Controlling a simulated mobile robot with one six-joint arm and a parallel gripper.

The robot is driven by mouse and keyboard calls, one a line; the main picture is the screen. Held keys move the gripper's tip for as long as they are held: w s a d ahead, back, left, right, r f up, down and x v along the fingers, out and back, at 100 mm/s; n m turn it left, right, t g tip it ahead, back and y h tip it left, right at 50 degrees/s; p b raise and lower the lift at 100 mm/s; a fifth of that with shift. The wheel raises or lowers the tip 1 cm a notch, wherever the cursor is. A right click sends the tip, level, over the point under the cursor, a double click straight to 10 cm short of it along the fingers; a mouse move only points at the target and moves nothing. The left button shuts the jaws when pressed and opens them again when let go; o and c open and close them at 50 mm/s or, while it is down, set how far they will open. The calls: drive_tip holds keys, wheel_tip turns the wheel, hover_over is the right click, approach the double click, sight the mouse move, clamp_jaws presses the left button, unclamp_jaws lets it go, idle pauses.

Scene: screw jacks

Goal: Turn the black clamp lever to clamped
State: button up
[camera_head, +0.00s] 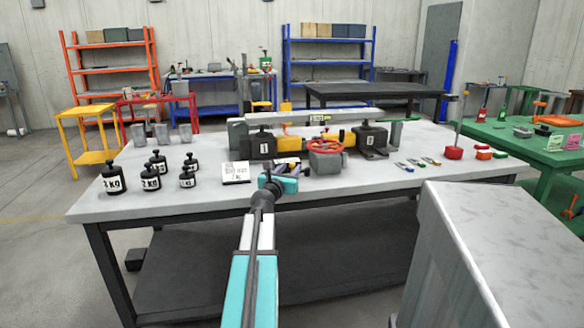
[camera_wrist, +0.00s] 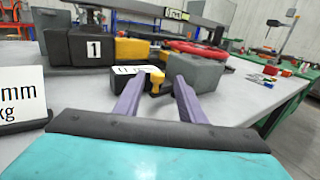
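I cannot clearly make out the black clamp lever in either view. The jack assembly has a black block marked 1 (camera_head: 263,143), also in the wrist view (camera_wrist: 92,48), and a black block marked 2 (camera_head: 370,140). A red handwheel (camera_head: 326,146) is between them, at the front. My gripper (camera_head: 288,171) is in front of block 1, low over the table. In the wrist view my gripper (camera_wrist: 160,78) has its two purple fingers apart. A small yellow piece (camera_wrist: 156,82) shows between the fingers, with a white label (camera_wrist: 132,70) beside it; contact cannot be told.
A grey beam (camera_head: 310,116) lies across the assembly. A white sign (camera_head: 236,172) stands left of my gripper, close in the wrist view (camera_wrist: 18,98). Several black weights (camera_head: 151,178) stand at the table's left. Small coloured tools (camera_head: 405,166) lie at right. The front table strip is mostly clear.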

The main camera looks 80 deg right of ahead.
drive_tip(key=w+a, duration=0.1)
drive_tip(key=a, duration=0.8)
drive_tip(key=shift+a+p, duration=0.25)
drive_tip(key=shift+p, duration=0.2)
drive_tip(key=shift+c, duration=0.4)
